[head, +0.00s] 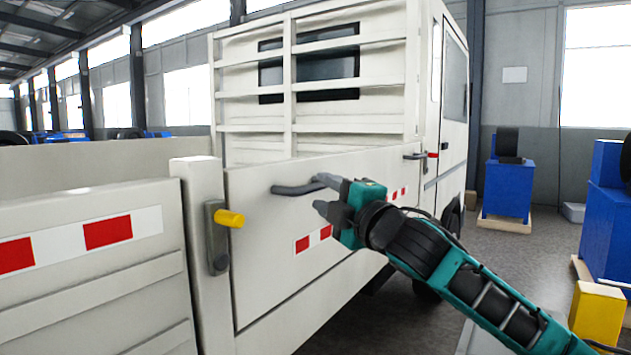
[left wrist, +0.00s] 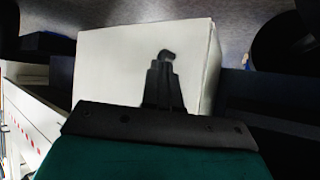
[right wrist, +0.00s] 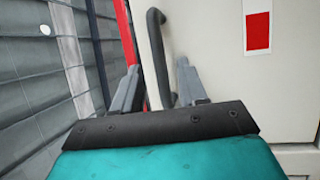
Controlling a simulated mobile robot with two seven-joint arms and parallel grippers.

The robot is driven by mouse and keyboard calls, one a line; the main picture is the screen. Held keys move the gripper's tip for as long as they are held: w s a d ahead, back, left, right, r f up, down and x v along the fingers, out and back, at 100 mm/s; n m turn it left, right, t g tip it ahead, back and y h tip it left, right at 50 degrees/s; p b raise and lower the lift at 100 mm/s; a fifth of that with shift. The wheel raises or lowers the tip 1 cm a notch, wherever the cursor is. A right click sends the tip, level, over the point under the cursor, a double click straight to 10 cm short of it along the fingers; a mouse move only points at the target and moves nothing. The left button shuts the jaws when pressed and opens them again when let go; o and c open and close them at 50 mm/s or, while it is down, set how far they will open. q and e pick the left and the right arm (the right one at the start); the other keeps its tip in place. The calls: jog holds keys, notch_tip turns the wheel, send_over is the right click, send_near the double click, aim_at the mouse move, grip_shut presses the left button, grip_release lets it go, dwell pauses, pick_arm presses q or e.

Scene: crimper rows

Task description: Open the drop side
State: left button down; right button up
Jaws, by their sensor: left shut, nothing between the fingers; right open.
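The drop side (head: 265,225) is the pale side panel of a white truck and stands upright. A dark grey bar handle (head: 292,190) is on its upper part; it shows in the right wrist view too (right wrist: 157,60). My right gripper (head: 320,193) is open at the handle's right end. In the right wrist view the handle lies between its fingers; contact cannot be told. My left gripper (left wrist: 165,65) is shut and empty.
Another side panel (head: 90,245) with red and white marks stands at the left. Blue stands (head: 508,188) and a yellow block (head: 598,312) are on the right. A pale box-like thing (left wrist: 110,65) is beyond my left gripper. Grey floor (head: 540,245) is open beside the truck.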

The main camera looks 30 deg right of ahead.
aim_at(318, 188)
jog(key=shift+w+r+p, duration=0.2)
jog(key=shift+w, duration=0.8)
jog(key=shift+w+r+p, duration=0.15)
jog(key=shift+w, duration=0.8)
grip_shut()
